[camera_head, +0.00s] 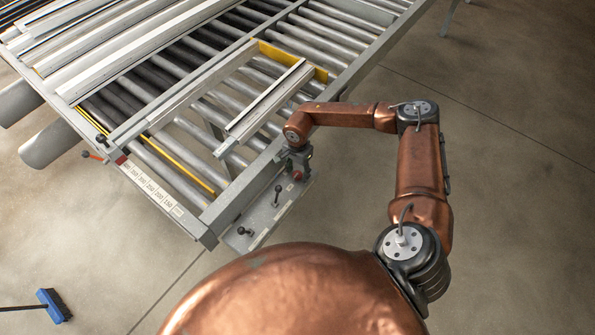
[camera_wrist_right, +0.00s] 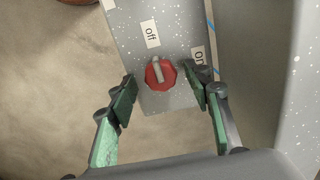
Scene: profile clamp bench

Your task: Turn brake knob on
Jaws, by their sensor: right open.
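The brake knob (camera_wrist_right: 160,74) is a red round knob with a grey bar across it, on a grey panel (camera_wrist_right: 182,22). The bar's upper end points toward the "off" label (camera_wrist_right: 151,34). The "on" label (camera_wrist_right: 198,55) lies to the right, partly covered by a finger. My right gripper (camera_wrist_right: 162,87) is open, its green-padded fingers on either side of the knob with visible gaps. In the head view the right gripper (camera_head: 297,157) is over the panel at the bench's near corner, and a bit of the red knob (camera_head: 297,175) shows below it. My left gripper is out of view.
The roller bench (camera_head: 330,40) carries long metal profiles (camera_head: 110,50) and a shorter profile (camera_head: 264,105). Small black-knobbed levers (camera_head: 277,193) stand on the panel beside my gripper. A blue broom (camera_head: 53,305) lies on the open floor at lower left.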

